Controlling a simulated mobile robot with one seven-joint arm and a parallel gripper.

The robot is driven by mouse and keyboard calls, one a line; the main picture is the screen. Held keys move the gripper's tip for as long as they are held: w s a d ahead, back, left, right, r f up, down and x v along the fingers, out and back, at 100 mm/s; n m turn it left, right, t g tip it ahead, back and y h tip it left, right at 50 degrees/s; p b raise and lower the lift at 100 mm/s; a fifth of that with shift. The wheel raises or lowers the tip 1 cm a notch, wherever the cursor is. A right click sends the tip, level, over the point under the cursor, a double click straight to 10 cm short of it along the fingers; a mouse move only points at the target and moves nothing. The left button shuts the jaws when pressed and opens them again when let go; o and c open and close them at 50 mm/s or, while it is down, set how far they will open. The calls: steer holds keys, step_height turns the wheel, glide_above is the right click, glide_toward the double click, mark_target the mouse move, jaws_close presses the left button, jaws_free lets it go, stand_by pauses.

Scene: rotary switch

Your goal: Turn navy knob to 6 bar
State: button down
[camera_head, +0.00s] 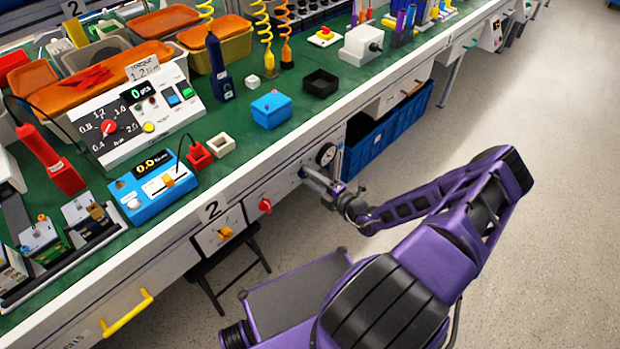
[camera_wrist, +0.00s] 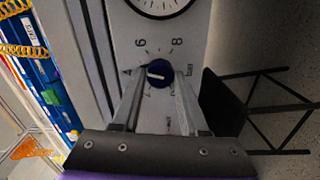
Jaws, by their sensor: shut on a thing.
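The navy knob (camera_wrist: 160,73) sits on a light panel in the wrist view. A white pointer line crosses its face, lying close to level in the picture; which end is the pointing end I cannot tell. A ring of scale marks surrounds it. A number that looks like a 6 or 9 (camera_wrist: 140,43) is at the upper left, and an 8 (camera_wrist: 177,41) is at the upper right. My gripper (camera_wrist: 159,77) has one finger on each side of the knob and is shut on it. In the head view my gripper (camera_head: 316,180) reaches the bench front, and the knob is mostly hidden.
A round gauge (camera_head: 326,154) is beside the knob on the bench front. A red knob (camera_head: 265,205) and a yellow knob (camera_head: 226,233) are on panels to the left. A blue bin (camera_head: 392,128) is under the bench. The floor at right is clear.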

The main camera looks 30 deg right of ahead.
steer(key=m, duration=0.4)
steer(key=shift+y+b, duration=0.3)
steer(key=shift+b, duration=0.1)
steer(key=shift+m+b, duration=0.35)
steer(key=shift+m, duration=1.55)
steer(key=shift+d, duration=0.1)
steer(key=shift+c, duration=2.2)
jaws_free()
steer(key=p+v, duration=0.1)
steer(key=v, duration=1.6)
steer(key=shift+s, duration=0.15)
steer(key=shift+d, duration=0.15)
